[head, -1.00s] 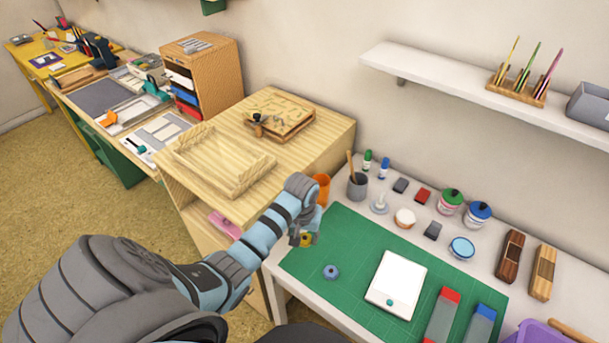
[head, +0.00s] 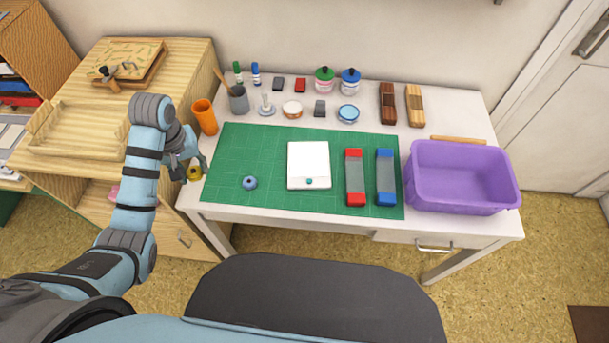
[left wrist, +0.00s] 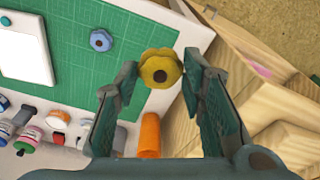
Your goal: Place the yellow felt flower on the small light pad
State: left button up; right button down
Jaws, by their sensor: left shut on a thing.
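The yellow felt flower (head: 194,174) is at the left edge of the table, just left of the green mat. It also shows in the left wrist view (left wrist: 160,69), between the two fingertips. My left gripper (head: 193,167) is shut on it; I cannot tell whether the flower touches the table. The small light pad (head: 308,160) is a white, squarish pad with a teal dot near its front edge, lying flat on the mat to the right of the gripper. Its top is bare. My right gripper is not in view.
A blue felt flower (head: 249,183) lies on the green mat (head: 265,145) between my gripper and the pad. An orange cup (head: 205,117) stands close behind the gripper. Red and blue-ended bars (head: 355,178) and a purple bin (head: 460,180) are right of the pad.

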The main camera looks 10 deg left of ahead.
aim_at(308, 162)
jog(key=k, duration=1)
jog(key=z, duration=0.95)
jog(key=i, duration=1.75)
jog(key=u, duration=0.8)
